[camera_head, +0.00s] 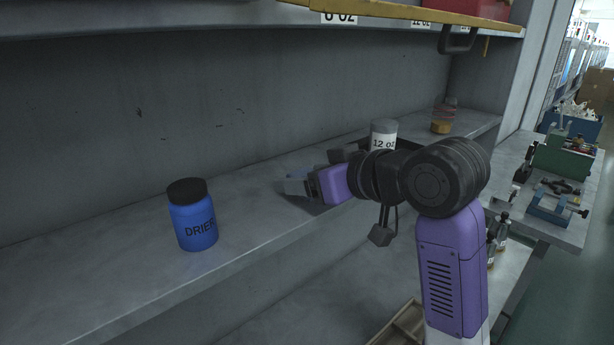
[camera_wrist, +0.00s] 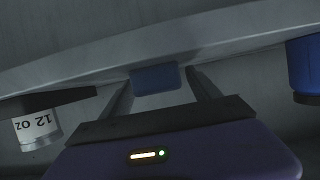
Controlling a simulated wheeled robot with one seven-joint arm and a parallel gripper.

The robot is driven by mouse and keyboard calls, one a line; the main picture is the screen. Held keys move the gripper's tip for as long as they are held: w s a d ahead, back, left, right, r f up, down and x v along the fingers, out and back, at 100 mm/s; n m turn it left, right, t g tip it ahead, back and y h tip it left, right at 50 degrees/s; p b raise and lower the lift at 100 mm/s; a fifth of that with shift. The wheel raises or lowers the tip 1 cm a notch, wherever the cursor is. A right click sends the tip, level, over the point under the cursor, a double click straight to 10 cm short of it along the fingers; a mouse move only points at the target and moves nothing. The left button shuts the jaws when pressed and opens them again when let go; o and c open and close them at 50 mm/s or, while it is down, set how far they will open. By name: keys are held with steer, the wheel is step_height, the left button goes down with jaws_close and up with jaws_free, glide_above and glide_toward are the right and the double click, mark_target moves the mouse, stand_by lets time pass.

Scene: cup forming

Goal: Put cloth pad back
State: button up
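The cloth pad is most likely the small dark-blue block (camera_wrist: 155,79) in the wrist view. It sits between the two fingertips of my gripper (camera_wrist: 158,78), in front of the shelf's edge. A thin gap seems to show at its right side, so I cannot tell whether the fingers grip it. I also cannot tell if it touches the shelf. In the head view my gripper (camera_head: 290,187) points left, low over the middle shelf (camera_head: 110,270).
A blue DRIER jar (camera_head: 194,222) stands on the shelf left of my gripper. A 12 oz container (camera_head: 384,131) and an orange-filled jar (camera_head: 443,118) stand behind my wrist. An upper shelf (camera_head: 140,18) hangs above. The shelf between jar and gripper is clear.

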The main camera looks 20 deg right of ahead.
steer(key=shift+r, duration=0.2)
steer(key=b+v, duration=0.1)
steer(key=v, duration=1.1)
